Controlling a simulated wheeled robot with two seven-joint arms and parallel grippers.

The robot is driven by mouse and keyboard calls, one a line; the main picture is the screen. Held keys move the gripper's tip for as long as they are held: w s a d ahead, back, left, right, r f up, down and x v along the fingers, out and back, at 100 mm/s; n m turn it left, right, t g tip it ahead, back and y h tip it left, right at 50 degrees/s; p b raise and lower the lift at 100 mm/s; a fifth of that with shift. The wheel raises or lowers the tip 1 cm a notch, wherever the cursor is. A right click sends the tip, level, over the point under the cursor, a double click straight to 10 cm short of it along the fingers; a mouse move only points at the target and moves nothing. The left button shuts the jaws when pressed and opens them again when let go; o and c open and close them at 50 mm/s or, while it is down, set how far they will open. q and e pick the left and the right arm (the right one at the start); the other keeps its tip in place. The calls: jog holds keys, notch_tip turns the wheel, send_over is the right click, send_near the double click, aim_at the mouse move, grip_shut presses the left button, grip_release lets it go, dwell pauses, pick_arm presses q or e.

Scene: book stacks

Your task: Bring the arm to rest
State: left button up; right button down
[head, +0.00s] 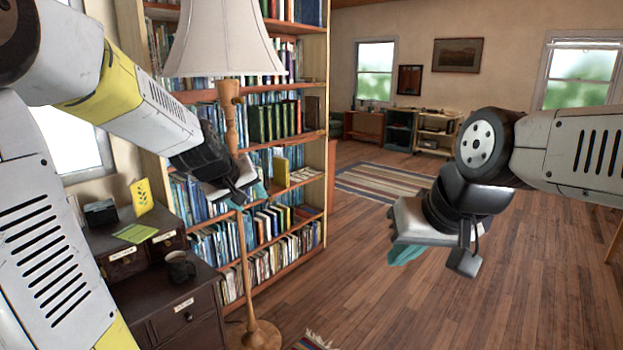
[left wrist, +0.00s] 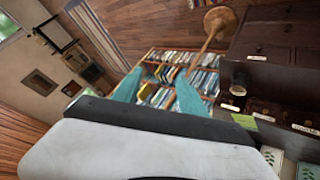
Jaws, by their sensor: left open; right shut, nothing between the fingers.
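My left arm comes in from the left in the head view, and its gripper (head: 248,194) is in front of the bookcase and near the floor lamp's pole. In the left wrist view its two teal fingers (left wrist: 158,92) stand apart with nothing between them. My right arm comes in from the right, and its gripper (head: 405,255) hangs over open wooden floor, pointing down and to the left. Its teal fingers are shut and hold nothing; they are partly hidden by the wrist.
A tall bookcase (head: 328,150) full of books stands behind a floor lamp (head: 232,45) with a white shade. A dark desk (head: 200,300) with a mug (head: 180,267) and a green-yellow card (head: 142,196) is at lower left.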

pick_arm(q)
jog(key=s+r+m+g, duration=0.1)
jog(key=s+m, duration=0.3)
jog(key=s, duration=2)
jog(key=shift+d+r+m+g, duration=0.15)
jog(key=shift+d+m+g, duration=0.25)
jog(key=shift+g, duration=0.5)
jog(key=shift+s, duration=0.1)
